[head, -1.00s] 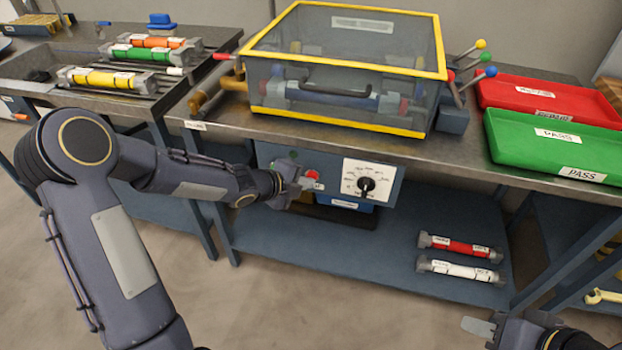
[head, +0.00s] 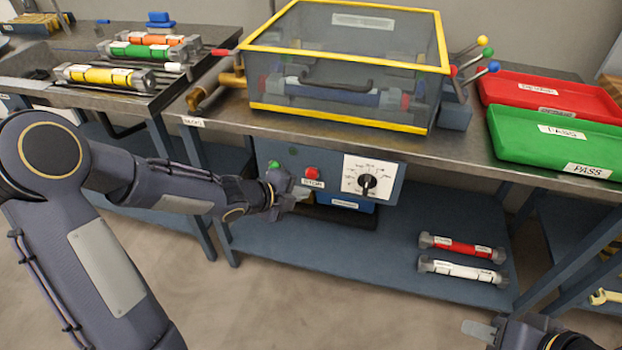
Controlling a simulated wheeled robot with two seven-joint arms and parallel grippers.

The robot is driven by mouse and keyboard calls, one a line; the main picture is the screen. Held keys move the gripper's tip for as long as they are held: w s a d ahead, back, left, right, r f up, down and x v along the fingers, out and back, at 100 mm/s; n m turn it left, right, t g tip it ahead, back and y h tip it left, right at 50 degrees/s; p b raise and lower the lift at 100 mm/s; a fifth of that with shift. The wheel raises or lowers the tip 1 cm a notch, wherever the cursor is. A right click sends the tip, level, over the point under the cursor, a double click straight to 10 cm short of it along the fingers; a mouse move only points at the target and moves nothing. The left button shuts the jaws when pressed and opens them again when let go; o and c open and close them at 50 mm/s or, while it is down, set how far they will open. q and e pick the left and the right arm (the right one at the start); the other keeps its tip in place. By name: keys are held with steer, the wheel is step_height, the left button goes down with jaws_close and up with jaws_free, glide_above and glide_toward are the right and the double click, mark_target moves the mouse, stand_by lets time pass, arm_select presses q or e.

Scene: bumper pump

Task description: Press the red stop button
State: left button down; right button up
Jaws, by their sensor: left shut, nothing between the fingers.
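The red stop button (head: 312,172) is on the blue control panel (head: 329,194) under the bench's front edge, with a white label below it. A green button (head: 273,165) sits to its left, and a black dial (head: 367,182) on a white plate to its right. My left gripper (head: 301,193) is shut and empty. In the picture it lies just below and left of the red button, apart from it; its depth to the panel is hard to judge. My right gripper (head: 478,329) shows only partly at the lower right; its jaw opening cannot be made out.
A yellow-framed clear box (head: 345,60) stands on the bench above the panel. A red tray (head: 551,97) and a green tray (head: 556,146) are to the right. A red and a white cylinder lie on the lower shelf (head: 330,255). The floor in front is free.

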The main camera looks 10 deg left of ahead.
arm_select(q)
steer(key=shift+s, duration=1.15)
steer(key=shift+a, duration=0.1)
steer(key=s+a+r+n+y, duration=0.65)
steer(key=s+a+n, duration=0.35)
steer(key=n, duration=0.4)
steer(key=s+d+r+n+g+h, duration=0.1)
steer(key=s+d+n+g+h, duration=0.3)
steer(key=s+n, duration=0.9)
step_height(320, 180, up, 18)
steer(key=s+d+m+p, duration=0.1)
steer(key=s+p, duration=0.2)
steer(key=p, duration=1.4)
steer(key=shift+r+m+p, duration=0.15)
steer(key=shift+m+p, duration=0.15)
